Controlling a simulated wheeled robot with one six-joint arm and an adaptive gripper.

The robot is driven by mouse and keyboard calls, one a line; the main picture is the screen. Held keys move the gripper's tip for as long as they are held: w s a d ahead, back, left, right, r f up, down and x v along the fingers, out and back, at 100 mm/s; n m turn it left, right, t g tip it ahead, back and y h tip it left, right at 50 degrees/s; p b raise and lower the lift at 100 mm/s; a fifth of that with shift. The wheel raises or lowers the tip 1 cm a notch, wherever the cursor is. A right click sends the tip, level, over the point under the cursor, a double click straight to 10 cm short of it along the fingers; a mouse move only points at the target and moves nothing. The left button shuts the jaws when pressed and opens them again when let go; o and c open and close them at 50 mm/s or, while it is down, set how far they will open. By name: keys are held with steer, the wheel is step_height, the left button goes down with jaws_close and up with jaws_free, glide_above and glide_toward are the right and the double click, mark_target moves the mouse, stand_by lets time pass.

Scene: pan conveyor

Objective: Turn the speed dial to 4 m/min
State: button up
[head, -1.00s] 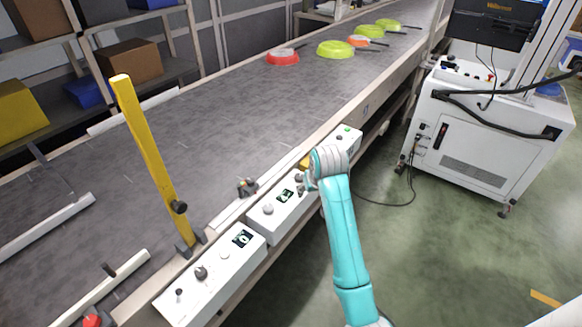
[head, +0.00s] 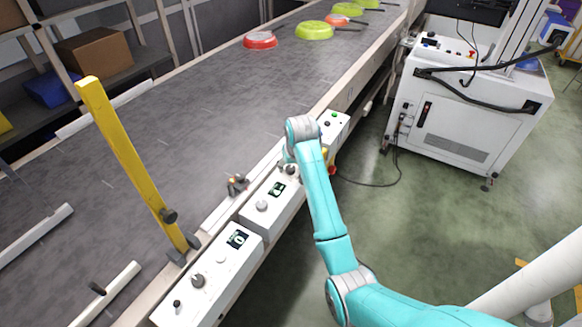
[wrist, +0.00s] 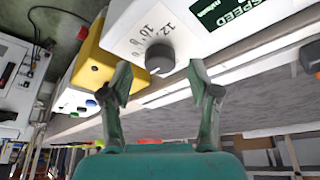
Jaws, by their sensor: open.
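The speed dial (wrist: 160,58) is a dark grey round knob on a white control box (wrist: 128,22). Printed numbers such as 12, 10 and 8 curve beside it, and a dark green display (wrist: 235,12) reads SPEED, upside down in this view. My gripper (wrist: 162,80) is open, its two fingers apart on either side of the dial, with nothing held. I cannot tell whether either finger touches the dial. In the head view my gripper (head: 287,157) is over the far end of the middle white box, and my arm partly covers that area.
A yellow box (wrist: 95,58) adjoins the white box. Another white control box (head: 215,275) with knobs stands nearer. The conveyor belt (head: 190,140) carries several pans, such as a red one (head: 260,41), at the far end. A yellow post (head: 130,160) rises beside the belt.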

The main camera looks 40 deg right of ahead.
steer(key=shift+x, duration=0.9)
steer(key=c, duration=1.2)
steer(key=shift+o, duration=0.2)
steer(key=shift+n+y, duration=0.3)
steer(key=shift+n, duration=0.5)
steer(key=o, duration=1.2)
steer(key=shift+c, duration=0.2)
steer(key=shift+r, duration=0.15)
